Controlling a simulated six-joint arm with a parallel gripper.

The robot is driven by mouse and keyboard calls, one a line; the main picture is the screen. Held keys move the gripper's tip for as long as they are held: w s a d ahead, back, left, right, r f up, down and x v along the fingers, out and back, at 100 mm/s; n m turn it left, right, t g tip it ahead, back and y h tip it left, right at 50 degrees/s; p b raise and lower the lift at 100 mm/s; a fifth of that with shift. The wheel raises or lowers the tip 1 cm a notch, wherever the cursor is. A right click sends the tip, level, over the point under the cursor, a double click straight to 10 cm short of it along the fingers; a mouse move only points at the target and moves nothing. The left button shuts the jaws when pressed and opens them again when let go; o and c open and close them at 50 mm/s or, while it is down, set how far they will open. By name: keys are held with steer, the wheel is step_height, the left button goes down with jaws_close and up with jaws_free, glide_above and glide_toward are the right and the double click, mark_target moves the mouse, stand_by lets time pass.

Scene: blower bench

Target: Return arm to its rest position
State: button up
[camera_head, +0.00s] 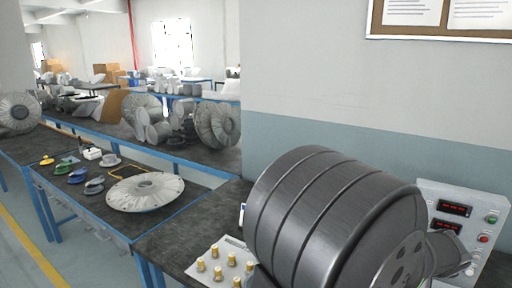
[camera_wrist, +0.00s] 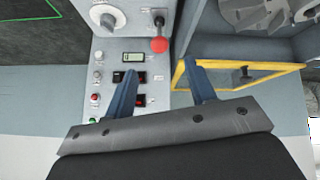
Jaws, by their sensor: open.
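My gripper (camera_wrist: 160,70) shows in the wrist view. Its two blue fingers stand well apart with nothing between them. Beyond the fingers is a light control panel (camera_wrist: 112,48) with a red knob (camera_wrist: 159,45), a round dial and small displays. The left finger overlaps the panel, and I cannot tell how far it is from it. In the head view the control panel (camera_head: 484,206) stands at the far right, with two red displays. I cannot make out the fingers in the head view. A large dark grooved cylinder fills the front there and hides part of the bench.
In the head view, a plate with several brass pegs (camera_head: 217,274) lies front centre. A pale finned disc (camera_head: 146,191) lies on the left bench.

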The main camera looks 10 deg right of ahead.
steer(key=x, duration=1.1)
steer(key=shift+w+d+f, duration=0.15)
steer(key=shift+f, duration=0.05)
steer(key=v, duration=1.7)
steer(key=x, duration=1.7)
steer(key=w+d+r+g+y, duration=0.1)
steer(key=w+d+g+y, duration=0.1)
steer(key=w+d, duration=0.3)
steer(key=shift+d, duration=0.2)
steer(key=shift+w, duration=0.15)
